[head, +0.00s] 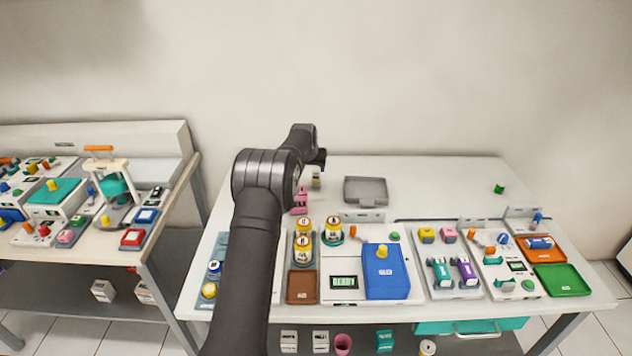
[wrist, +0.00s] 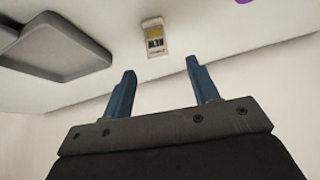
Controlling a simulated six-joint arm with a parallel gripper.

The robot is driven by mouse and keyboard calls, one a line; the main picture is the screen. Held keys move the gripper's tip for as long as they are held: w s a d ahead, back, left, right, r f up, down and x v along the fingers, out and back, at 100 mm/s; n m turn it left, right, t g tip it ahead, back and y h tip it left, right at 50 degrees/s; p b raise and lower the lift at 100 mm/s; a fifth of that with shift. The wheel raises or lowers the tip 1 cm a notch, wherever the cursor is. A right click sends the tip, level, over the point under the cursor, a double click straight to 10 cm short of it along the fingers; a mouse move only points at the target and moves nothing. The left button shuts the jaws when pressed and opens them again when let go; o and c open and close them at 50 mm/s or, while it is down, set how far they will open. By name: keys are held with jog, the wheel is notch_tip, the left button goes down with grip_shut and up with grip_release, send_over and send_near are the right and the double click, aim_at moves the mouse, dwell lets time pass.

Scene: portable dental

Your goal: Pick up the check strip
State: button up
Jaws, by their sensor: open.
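A small white item with a yellow band and dark lettering (wrist: 154,38) lies ahead of my gripper in the wrist view; it may be the check strip, but its print is too small to read surely. It also shows in the head view, as a small pale item (head: 316,181) at the back of the white table, left of a grey tray. My gripper (wrist: 161,65) is open, with its two blue fingers apart and nothing between them. The item appears beyond the fingertips, roughly in line with the gap, and is not touched.
The grey tray (head: 366,190) stands right of the small item, and a pink object (head: 299,202) is in front of it. Yellow-labelled jars (head: 304,243) and a blue-topped device (head: 385,272) fill the table's front. The back right is mostly clear apart from a green piece (head: 499,188).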

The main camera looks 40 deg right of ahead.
aim_at(316, 174)
jog(key=shift+s+x, duration=0.1)
jog(key=shift+x, duration=1.55)
jog(key=shift+s+x, duration=0.15)
jog(key=shift+x, duration=1.55)
jog(key=shift+d, duration=0.1)
jog(key=shift+c, duration=0.2)
jog(key=c, duration=1)
